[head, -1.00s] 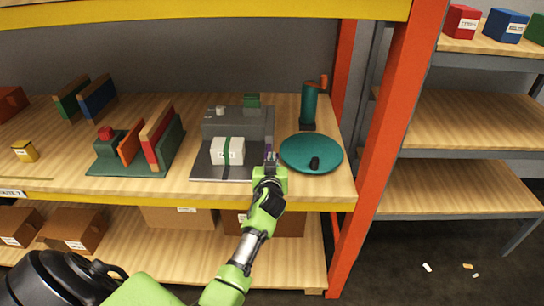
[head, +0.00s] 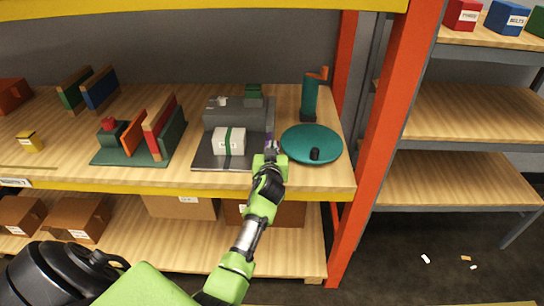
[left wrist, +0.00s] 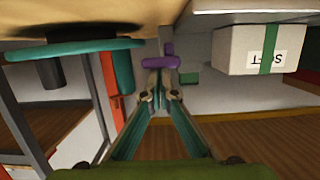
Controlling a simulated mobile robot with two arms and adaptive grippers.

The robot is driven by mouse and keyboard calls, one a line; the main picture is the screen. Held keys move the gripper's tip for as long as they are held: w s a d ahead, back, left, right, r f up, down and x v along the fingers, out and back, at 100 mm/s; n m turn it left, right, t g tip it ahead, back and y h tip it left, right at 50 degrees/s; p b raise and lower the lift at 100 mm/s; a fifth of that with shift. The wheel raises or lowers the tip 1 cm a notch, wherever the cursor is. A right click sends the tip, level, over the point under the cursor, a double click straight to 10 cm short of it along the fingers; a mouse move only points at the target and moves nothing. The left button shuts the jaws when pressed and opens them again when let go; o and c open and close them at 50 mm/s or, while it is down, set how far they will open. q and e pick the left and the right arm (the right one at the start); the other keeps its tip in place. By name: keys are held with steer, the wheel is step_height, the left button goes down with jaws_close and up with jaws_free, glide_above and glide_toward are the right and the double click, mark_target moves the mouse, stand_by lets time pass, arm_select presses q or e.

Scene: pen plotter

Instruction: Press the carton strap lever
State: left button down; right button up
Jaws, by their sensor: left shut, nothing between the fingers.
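The grey strapping machine (head: 240,119) stands on the shelf with a white carton (head: 229,141) on its base. A green strap runs around the carton, which also shows at the upper right of the left wrist view (left wrist: 241,50). A purple lever (left wrist: 160,62) sits at the machine's right side; in the head view it is mostly hidden by my gripper. My left gripper (head: 271,148) is shut and empty at the machine's front right corner. In the left wrist view its fingertips (left wrist: 161,72) are right at the lever; I cannot tell whether they touch it.
A teal round plate (head: 311,141) with a black knob is close to the right of my gripper, with a teal post (head: 309,98) behind it. A green rack with upright boards (head: 140,147) stands to the left. An orange shelf upright (head: 385,140) bounds the right side.

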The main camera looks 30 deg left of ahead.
arm_select(q)
steer(key=shift+b+v, duration=0.55)
steer(key=shift+v, duration=0.7)
steer(key=v, duration=0.8)
steer(key=shift+b, duration=0.45)
arm_select(e)
steer(key=shift+d+f, duration=0.3)
steer(key=shift+f, duration=0.15)
arm_select(q)
steer(key=shift+f, duration=0.2)
arm_select(e)
steer(key=shift+s, duration=0.2)
